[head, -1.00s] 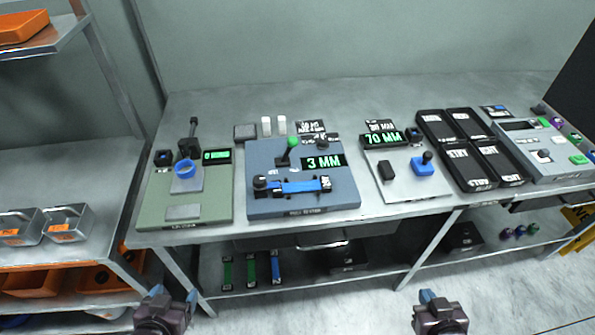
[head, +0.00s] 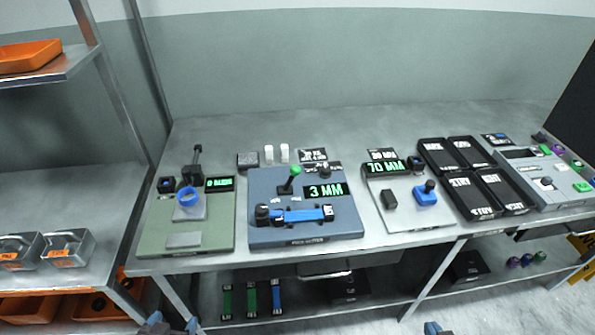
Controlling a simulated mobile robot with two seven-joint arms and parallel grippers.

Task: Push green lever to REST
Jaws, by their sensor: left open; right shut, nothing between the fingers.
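The green-knobbed lever (head: 291,179) stands on the blue-grey station (head: 260,238) in the middle of the bench, tilted with its knob up and to the right. The station's display (head: 325,190) reads 3 MM. A blue strap (head: 295,215) lies across the front of the station between dark clamps. My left gripper (head: 172,324) shows only its fingertips at the bottom edge, apart and empty. My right gripper (head: 433,328) shows only its tips at the bottom edge, together. Both are well in front of the lever and touch nothing that I can see.
A green station (head: 155,240) with a blue ring stands to the left. A grey plate station (head: 400,222) with a 70 MM display and black trays (head: 470,195) stand to the right. An orange-tray rack is at far left. The bench's front edge lies between my grippers and the lever.

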